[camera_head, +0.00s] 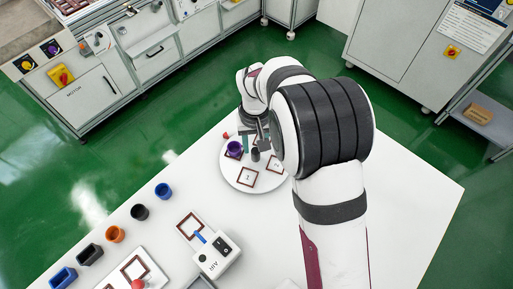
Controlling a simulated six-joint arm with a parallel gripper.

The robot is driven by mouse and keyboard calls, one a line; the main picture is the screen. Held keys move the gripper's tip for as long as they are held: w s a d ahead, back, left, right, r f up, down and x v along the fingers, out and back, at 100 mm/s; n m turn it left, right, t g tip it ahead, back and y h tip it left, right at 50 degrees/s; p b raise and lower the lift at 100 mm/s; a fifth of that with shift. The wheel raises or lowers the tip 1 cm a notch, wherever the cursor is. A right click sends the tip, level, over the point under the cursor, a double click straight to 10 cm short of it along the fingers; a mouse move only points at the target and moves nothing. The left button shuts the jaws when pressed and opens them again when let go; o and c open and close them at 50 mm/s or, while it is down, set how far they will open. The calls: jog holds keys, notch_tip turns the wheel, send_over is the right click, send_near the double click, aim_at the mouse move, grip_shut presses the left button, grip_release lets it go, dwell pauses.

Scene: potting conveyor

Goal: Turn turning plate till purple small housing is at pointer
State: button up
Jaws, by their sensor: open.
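The white round turning plate (236,177) lies on the white table, partly hidden by my arm. It bears several dark-red square frames, some with marks inside. The purple small housing (234,148) stands on the plate's left part, in or on one of the frames. A dark grey upright piece (255,155) stands near the plate's middle. A small red thing (226,135) shows at the plate's upper left edge; I cannot tell whether it is the pointer. My gripper (259,140) is over the far part of the plate, open, its fingertips partly hidden.
A row of housings runs along the table's left edge: blue (162,190), black (140,212), orange (115,234) and others. A box marked AIR (215,256) with a blue lever stands front left. Grey cabinets (95,100) stand beyond the table. The table's right side is clear.

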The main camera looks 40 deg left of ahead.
aim_at(255, 150)
jog(key=shift+f, duration=1.8)
jog(key=shift+c, duration=0.3)
grip_shut()
